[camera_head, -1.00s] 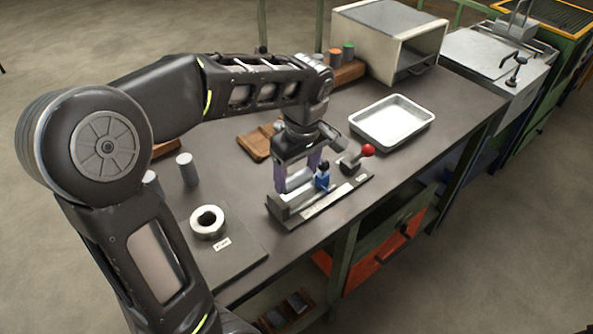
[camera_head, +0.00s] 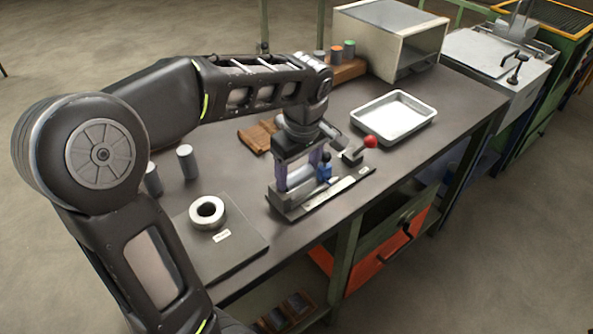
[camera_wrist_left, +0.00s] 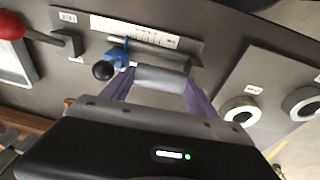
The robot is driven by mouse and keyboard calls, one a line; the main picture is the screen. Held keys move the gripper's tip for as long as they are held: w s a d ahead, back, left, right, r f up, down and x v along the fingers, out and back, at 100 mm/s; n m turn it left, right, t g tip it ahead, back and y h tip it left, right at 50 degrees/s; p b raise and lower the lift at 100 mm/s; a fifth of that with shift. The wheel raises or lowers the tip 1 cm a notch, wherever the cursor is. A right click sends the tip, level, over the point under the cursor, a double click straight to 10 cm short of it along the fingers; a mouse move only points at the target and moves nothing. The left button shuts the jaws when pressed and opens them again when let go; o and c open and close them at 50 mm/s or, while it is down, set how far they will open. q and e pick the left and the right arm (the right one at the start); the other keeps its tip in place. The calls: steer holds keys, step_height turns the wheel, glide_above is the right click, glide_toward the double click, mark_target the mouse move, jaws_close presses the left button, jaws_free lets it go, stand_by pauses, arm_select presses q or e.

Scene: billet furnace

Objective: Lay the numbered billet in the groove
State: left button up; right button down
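The grey cylindrical billet (camera_wrist_left: 160,79) lies level between the two purple fingers of my left gripper (camera_head: 298,172) in the wrist view. The fingers appear to press on its two ends. In the head view the billet (camera_head: 299,179) is low over the grey metal fixture (camera_head: 287,207) that has the groove. I cannot tell whether it touches the groove, as the gripper and a blue clamp (camera_head: 324,172) with a dark knob partly cover it. The clamp (camera_wrist_left: 117,56) stands beside the billet in the wrist view. No number on the billet is readable. My right gripper is not in view.
A red-knobbed lever (camera_head: 369,142) stands just right of the fixture, with an empty metal tray (camera_head: 414,125) behind. A plate (camera_head: 250,246) with a metal ring (camera_head: 207,212) lies to the left. Two grey cylinders (camera_head: 186,162) stand near my arm. A wooden block (camera_head: 256,137) lies behind the gripper.

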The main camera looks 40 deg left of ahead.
arm_select(q)
steer(key=o, duration=0.5)
steer(key=f, duration=0.3)
steer(key=shift+s+d+f+g, duration=0.3)
steer(key=shift+s+g, duration=0.05)
steer(key=shift+g, duration=0.05)
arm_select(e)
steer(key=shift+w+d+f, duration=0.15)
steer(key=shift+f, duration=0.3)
arm_select(q)
steer(key=shift+w+r, duration=0.1)
steer(key=shift+r, duration=0.35)
steer(key=shift+t, duration=0.4)
steer(key=r, duration=1)
steer(key=shift+w+d+r+p, duration=0.2)
steer(key=shift+d+p, duration=0.1)
steer(key=shift+d, duration=0.05)
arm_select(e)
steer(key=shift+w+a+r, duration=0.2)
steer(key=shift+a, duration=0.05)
